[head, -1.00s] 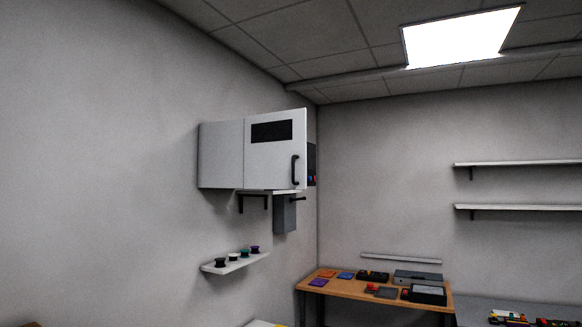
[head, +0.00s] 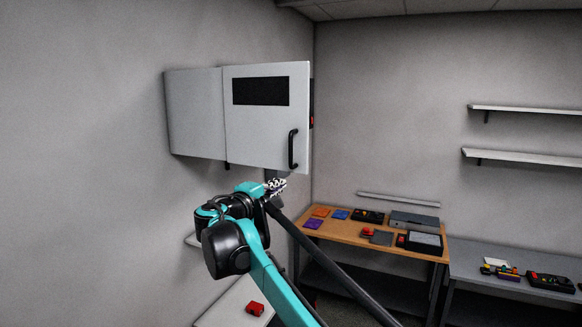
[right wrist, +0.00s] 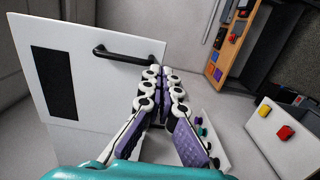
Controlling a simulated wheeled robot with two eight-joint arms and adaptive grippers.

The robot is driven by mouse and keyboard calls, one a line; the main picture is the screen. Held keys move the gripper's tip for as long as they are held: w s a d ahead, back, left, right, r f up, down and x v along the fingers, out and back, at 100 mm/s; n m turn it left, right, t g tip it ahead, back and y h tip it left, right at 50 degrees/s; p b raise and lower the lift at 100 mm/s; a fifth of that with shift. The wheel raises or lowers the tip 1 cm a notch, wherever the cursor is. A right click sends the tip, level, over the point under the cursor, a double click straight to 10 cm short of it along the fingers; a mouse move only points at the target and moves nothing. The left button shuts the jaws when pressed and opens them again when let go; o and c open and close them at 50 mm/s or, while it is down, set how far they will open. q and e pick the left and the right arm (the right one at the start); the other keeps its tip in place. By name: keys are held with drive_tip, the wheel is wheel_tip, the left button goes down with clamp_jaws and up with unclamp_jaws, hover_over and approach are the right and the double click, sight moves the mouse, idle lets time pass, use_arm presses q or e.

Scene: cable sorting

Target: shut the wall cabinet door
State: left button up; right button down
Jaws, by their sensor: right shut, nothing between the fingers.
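The wall cabinet (head: 193,115) hangs on the left wall. Its white door (head: 255,140) stands open, swung out from the cabinet, with a dark panel (head: 260,92) and a black bar handle (head: 293,149) near its free edge. The door (right wrist: 95,110) and handle (right wrist: 122,55) also show in the right wrist view. My right gripper (head: 277,186) is just below the door's lower edge in the head view, shut and empty. In the right wrist view its fingertips (right wrist: 163,75) are close to the handle; contact cannot be told. My left gripper is not in view.
A wooden table (head: 345,233) with small devices stands at the back right, beside a grey table (head: 465,268). Shelves (head: 520,157) are on the back wall. A white surface with a red piece (head: 256,308) is below my right arm.

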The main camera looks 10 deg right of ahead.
drive_tip(key=p, duration=0.3)
approach(307, 171)
drive_tip(key=x, duration=0.6)
drive_tip(key=shift+w+d, duration=0.15)
drive_tip(key=shift+w, duration=0.25)
drive_tip(key=shift+s, duration=0.15)
drive_tip(key=shift+d, duration=0.1)
